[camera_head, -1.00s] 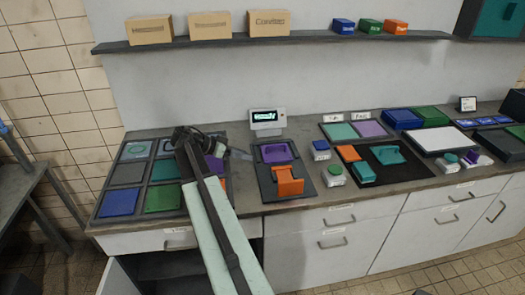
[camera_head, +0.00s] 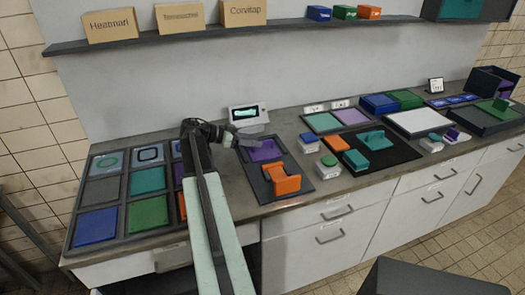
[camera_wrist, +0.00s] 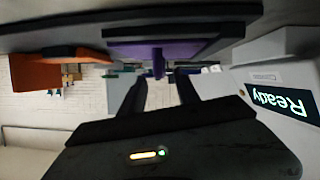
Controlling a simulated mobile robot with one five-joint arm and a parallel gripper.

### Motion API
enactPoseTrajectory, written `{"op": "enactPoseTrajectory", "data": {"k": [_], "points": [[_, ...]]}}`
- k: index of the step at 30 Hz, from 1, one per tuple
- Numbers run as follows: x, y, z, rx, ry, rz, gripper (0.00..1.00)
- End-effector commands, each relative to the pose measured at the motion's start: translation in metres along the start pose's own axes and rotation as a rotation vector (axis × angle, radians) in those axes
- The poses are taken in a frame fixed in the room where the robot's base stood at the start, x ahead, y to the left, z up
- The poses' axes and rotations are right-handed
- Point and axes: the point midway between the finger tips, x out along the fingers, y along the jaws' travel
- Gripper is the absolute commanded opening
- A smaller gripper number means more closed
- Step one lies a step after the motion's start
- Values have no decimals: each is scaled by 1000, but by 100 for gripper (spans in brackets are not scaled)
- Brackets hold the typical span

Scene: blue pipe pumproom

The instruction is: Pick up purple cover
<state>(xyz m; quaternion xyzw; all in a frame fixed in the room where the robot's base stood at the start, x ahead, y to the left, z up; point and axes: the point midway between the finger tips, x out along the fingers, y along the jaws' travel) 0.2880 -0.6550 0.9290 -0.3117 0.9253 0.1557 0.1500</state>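The purple cover (camera_head: 266,150) lies at the back of a dark tray (camera_head: 293,190), behind an orange cover (camera_head: 283,180). My gripper (camera_head: 250,141) is at the purple cover's left side, reaching in from the left and hiding part of it. In the wrist view, which appears turned over, the purple cover (camera_wrist: 180,48) spans the top with its upright handle (camera_wrist: 158,62) pointing down. The two fingers of my gripper (camera_wrist: 160,84) are apart, with the handle lined up in the gap between them. Contact with the handle cannot be made out.
A display box reading "Ready" (camera_wrist: 275,101) stands close behind the tray, also in the head view (camera_head: 248,115). Small button boxes (camera_head: 309,142) stand right of the tray. A panel of coloured squares (camera_head: 125,195) lies left, partly under my arm. A shelf (camera_head: 215,33) runs above.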

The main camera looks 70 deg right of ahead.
Motion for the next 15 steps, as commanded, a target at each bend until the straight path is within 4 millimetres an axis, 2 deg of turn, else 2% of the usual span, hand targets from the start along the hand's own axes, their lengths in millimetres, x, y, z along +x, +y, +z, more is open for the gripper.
{"op": "enactPoseTrajectory", "data": {"k": [3, 6, 13, 15], "points": [[24, -2, 3, 0, -1, 3, 38], [39, -1, 3, 1, -1, 2, 38], [41, -1, 0, 0, 0, 1, 38], [41, -1, 0, 0, 0, 1, 19]]}}
